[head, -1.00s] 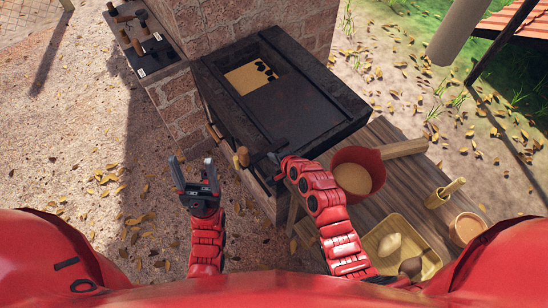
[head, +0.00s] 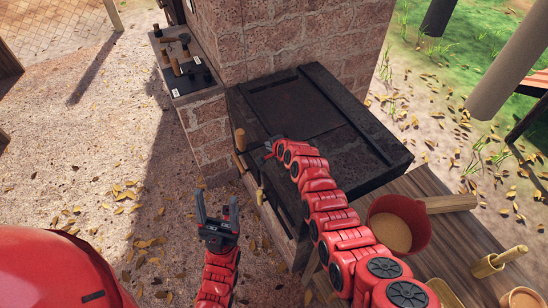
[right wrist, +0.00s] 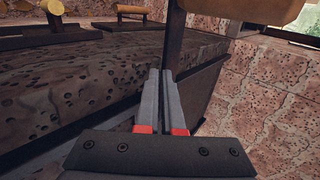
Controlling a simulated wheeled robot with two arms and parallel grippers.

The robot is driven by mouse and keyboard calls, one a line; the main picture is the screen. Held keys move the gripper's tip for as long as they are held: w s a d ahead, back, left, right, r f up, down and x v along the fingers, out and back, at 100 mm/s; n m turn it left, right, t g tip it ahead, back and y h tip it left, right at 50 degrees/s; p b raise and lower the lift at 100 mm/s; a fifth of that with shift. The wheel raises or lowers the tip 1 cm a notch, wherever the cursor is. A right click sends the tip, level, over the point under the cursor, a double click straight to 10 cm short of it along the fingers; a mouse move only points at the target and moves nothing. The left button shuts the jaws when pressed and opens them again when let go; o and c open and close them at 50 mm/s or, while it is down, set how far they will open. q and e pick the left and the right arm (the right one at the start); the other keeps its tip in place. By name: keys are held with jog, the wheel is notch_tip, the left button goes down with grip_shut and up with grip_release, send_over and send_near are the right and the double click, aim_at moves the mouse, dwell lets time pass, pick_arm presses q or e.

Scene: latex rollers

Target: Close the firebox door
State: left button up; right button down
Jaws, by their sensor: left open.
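The firebox is a dark metal box (head: 350,160) against the brick wall; a dark panel (head: 290,108) now covers its top. I cannot surely tell which panel is the firebox door. Wooden handles (head: 240,139) show on its near left side. My right gripper (head: 268,147) is at that side's upper edge, close to the handles. In the right wrist view its fingers (right wrist: 160,75) are together with nothing visible between them, beside a dark panel (right wrist: 203,88) and below a wooden piece (right wrist: 250,14). My left gripper (head: 217,200) is open and empty, apart from the box.
A brick ledge (head: 185,88) with several wooden-handled tools stands at the upper left. Leaf-strewn ground (head: 110,190) on the left is free.

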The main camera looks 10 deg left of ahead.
aim_at(264, 139)
jog(key=shift+w+a+f+b, duration=0.15)
jog(key=shift+w+a+b, duration=0.2)
jog(key=shift+b, duration=0.35)
jog(key=shift+w+a+b, duration=0.45)
jog(key=shift+w+b, duration=0.35)
jog(key=shift+b, duration=0.35)
jog(key=w+a+b, duration=0.1)
jog(key=w+b, duration=0.1)
jog(key=b, duration=0.1)
jog(key=shift+b, duration=0.4)
jog(key=shift+w+a+f+b, duration=0.1)
jog(key=shift+w+a+b, duration=0.05)
jog(key=shift+a+b, duration=0.45)
jog(key=shift+w+b, duration=0.2)
jog(key=shift+b, duration=0.2)
jog(key=shift+w, duration=0.1)
jog(key=shift+w+a+b, duration=0.15)
jog(key=shift+w+b, duration=0.05)
jog(key=shift+b, duration=0.45)
jog(key=shift+r, duration=0.25)
